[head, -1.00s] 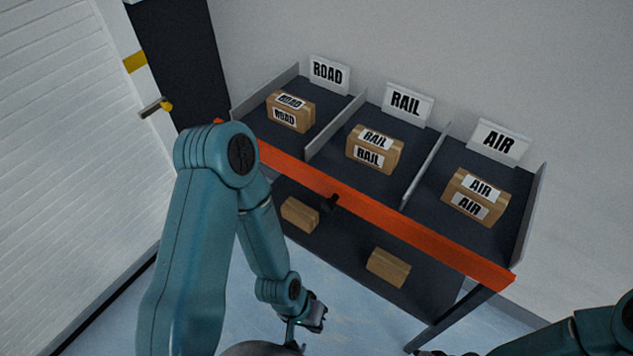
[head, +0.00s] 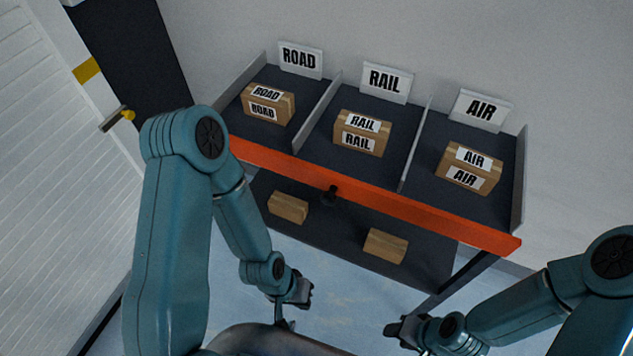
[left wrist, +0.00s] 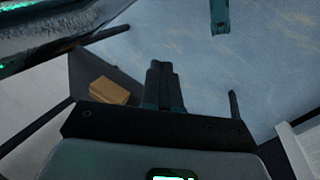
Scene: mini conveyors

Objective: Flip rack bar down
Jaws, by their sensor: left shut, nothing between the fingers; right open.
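The rack (head: 515,190) stands ahead with an orange bar (head: 375,195) along the front edge of its top shelf. My left gripper (head: 303,296) is shut and empty, low in front of the rack and apart from the bar. It also shows in the left wrist view (left wrist: 161,72). My right gripper (head: 396,331) is open and empty, near the bottom of the head view, also apart from the bar. The bar's ends show no clear hinge.
Boxes marked ROAD (head: 268,104), RAIL (head: 362,134) and AIR (head: 468,168) sit in separate top bays. Plain boxes (head: 288,207) (head: 385,246) lie on the dark lower shelf. A white shutter door (head: 50,190) is at left. Blue floor is open before the rack.

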